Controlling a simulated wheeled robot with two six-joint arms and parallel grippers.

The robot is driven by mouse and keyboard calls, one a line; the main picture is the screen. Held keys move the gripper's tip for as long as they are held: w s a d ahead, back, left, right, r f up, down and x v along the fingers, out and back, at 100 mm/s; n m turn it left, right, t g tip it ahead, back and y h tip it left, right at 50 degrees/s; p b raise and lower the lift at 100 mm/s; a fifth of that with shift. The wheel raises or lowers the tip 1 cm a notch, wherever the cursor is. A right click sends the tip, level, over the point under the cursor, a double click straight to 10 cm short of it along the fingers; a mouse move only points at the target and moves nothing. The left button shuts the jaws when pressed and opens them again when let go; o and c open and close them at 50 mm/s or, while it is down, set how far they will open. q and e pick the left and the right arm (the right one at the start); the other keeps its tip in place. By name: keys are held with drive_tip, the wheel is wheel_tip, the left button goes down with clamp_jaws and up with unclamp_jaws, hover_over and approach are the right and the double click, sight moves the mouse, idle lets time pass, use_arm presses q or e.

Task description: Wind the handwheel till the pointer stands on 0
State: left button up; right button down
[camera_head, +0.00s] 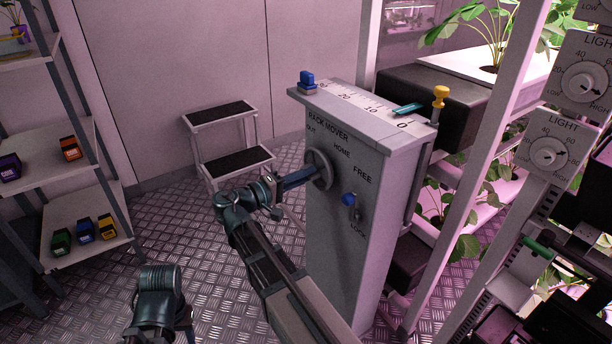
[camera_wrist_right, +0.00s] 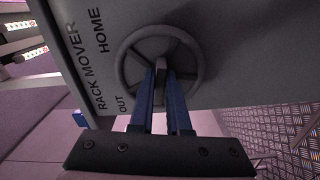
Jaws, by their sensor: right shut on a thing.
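The grey handwheel (camera_head: 319,170) sits on the front of the grey rack-mover column (camera_head: 345,258), under the words OUT and HOME. My right gripper (camera_head: 309,173) reaches it from the left. In the right wrist view its blue fingers (camera_wrist_right: 163,80) are shut on a grey piece at the middle of the handwheel (camera_wrist_right: 131,50). The teal pointer (camera_head: 408,109) lies on the white scale (camera_head: 362,101) on top, close to the 0 at its right end; whether it is exactly on 0 is hard to tell. My left gripper is out of view.
A blue-knobbed lever (camera_head: 348,199) stands at the FREE end of its slot, above LOCK. A step stool (camera_head: 228,150) stands behind. Plant racks with light dials (camera_head: 551,153) fill the right.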

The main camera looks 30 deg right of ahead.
drive_tip(key=m, duration=1.2)
drive_tip(key=shift+w+f, duration=0.1)
drive_tip(key=shift+f, duration=0.2)
drive_tip(key=shift+m, duration=0.3)
drive_tip(key=c, duration=0.9)
unclamp_jaws()
drive_tip(key=a, duration=0.9)
drive_tip(key=s+a, duration=0.1)
drive_tip(key=a, duration=0.4)
